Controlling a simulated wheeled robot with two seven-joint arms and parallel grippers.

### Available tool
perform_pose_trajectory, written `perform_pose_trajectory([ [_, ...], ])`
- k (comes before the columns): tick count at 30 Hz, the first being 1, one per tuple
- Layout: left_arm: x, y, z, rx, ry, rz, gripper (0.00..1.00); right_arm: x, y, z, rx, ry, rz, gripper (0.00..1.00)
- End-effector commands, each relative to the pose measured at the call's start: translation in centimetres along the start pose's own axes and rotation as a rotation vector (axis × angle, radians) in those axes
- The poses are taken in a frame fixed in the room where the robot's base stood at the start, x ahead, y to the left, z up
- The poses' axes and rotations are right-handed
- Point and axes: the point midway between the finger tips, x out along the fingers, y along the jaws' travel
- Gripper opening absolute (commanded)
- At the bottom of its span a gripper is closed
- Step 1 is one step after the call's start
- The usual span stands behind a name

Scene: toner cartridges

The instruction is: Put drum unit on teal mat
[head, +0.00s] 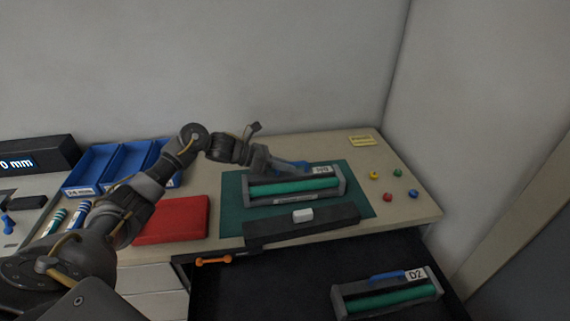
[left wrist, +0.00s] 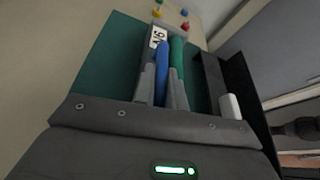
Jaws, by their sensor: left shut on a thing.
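A drum unit (head: 294,187) with a green roller, dark grey frame and blue handle is on the teal mat (head: 232,215). My left gripper (head: 274,164) reaches it from behind and is shut on its blue handle. In the left wrist view the fingers (left wrist: 162,92) stand on both sides of the blue handle (left wrist: 162,62), with the green roller beside it. The label on this unit is too small to read surely. A second drum unit (head: 387,294), labelled D2, lies lower right on a black surface. My right gripper is not seen.
A dark bar (head: 275,232) with a white block (head: 303,215) lies along the mat's front edge. A red case (head: 172,219) and blue bins (head: 128,160) are to the left. Several coloured pins (head: 392,180) and a yellow note (head: 361,140) are to the right.

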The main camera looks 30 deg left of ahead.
Motion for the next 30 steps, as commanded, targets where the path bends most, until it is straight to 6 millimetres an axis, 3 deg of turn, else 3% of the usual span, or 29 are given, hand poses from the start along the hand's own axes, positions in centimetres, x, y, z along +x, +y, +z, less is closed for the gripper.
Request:
perform_pose_trajectory([
  [5, 0.1, 0.1, -0.1, 0.002, -0.004, 0.000, 0.00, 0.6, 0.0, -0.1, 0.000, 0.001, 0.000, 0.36],
  [6, 0.1, 0.0, -0.2, 0.000, 0.000, 0.000, 0.18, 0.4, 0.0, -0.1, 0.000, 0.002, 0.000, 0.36],
  [10, 0.1, 0.0, -0.2, 0.000, 0.000, 0.000, 0.34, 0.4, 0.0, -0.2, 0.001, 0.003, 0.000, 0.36],
  [21, -0.1, -0.1, 0.3, -0.001, 0.000, 0.000, 0.34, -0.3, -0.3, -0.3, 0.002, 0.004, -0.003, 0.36],
  [25, -2.0, 0.2, -0.3, 0.003, 0.002, 0.004, 0.34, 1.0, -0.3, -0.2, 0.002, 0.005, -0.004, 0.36],
  [30, -5.7, 0.2, -0.4, 0.004, 0.003, 0.005, 0.34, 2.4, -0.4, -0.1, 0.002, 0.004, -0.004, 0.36],
])
